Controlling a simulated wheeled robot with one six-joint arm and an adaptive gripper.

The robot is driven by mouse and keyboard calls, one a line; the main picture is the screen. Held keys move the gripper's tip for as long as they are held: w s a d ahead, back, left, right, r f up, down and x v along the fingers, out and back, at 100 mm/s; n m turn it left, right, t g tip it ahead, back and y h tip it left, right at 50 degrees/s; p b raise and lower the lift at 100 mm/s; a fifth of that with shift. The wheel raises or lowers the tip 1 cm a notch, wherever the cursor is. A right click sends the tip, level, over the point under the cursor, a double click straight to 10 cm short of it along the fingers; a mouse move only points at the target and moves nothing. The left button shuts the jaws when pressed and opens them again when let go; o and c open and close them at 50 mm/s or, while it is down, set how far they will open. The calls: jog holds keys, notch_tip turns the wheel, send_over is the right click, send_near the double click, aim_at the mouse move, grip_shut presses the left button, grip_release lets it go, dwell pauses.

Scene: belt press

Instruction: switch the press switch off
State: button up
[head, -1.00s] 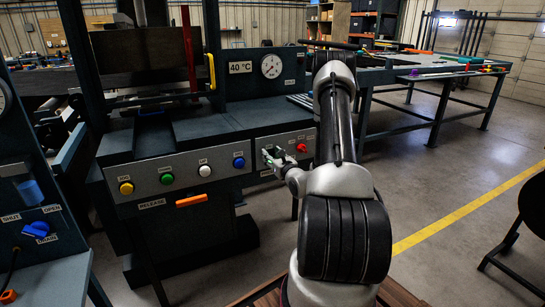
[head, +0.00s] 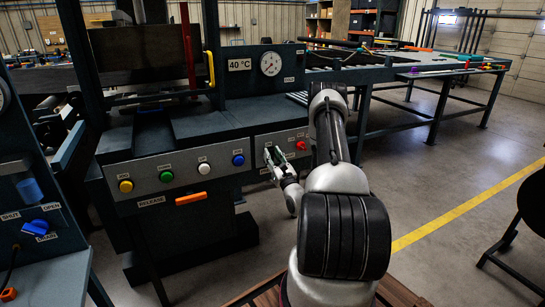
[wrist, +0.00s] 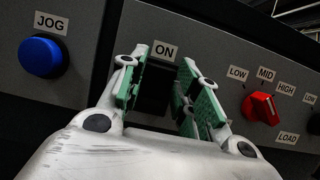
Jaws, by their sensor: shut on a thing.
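The press switch (wrist: 156,88) shows as a dark block under an ON label (wrist: 165,52) in the wrist view, between my gripper's green finger pads. My gripper (wrist: 166,84) is shut on it, with one pad on each side. The switch's lower part is hidden behind the fingers and palm, and I cannot tell its setting. In the head view my gripper (head: 274,158) is at the right-hand grey panel of the press (head: 258,145); the switch itself is covered there.
A blue JOG button (wrist: 42,55) is left of my gripper. A red LOW-MID-HIGH knob (wrist: 261,107) is close on the right. The press front also carries several coloured buttons and an orange RELEASE handle (head: 191,198). Open floor (head: 440,190) lies to the right.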

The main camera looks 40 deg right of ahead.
jog(key=o, duration=1)
notch_tip(320, 180, up, 10)
dwell(0.4)
